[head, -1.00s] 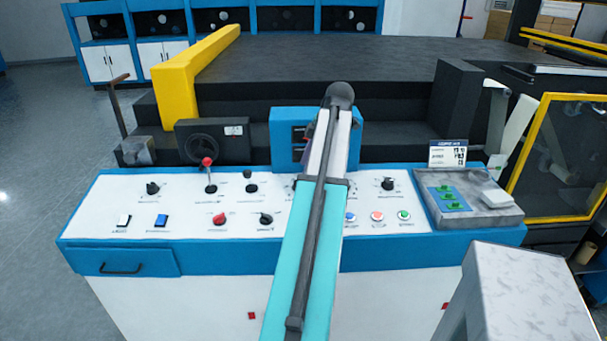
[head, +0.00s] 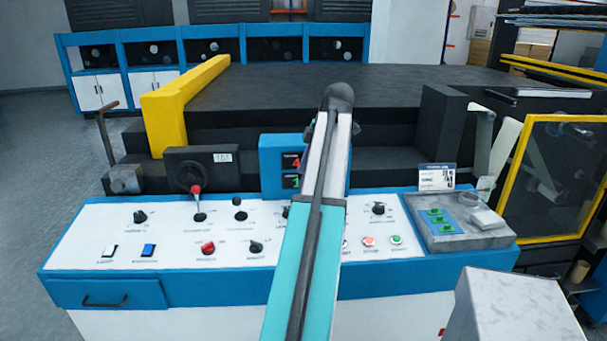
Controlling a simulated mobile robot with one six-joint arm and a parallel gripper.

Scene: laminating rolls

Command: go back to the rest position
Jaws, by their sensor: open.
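My arm, turquoise and white with a dark joint at its top, rises from the bottom centre of the head view in front of the control panel (head: 180,235). My gripper does not show; the arm may hide it. The white panel has blue edges, several knobs, a red-tipped lever (head: 197,200) and coloured buttons. The arm covers the middle of the panel and part of the blue display box (head: 272,180), which shows a red and a green digit.
A grey tray (head: 480,240) with green parts and a small sign (head: 437,177) are at the panel's right end. A yellow-framed guard (head: 560,240) stands further right. A grey-white block (head: 515,310) is at the lower right. Open floor (head: 40,150) lies on the left.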

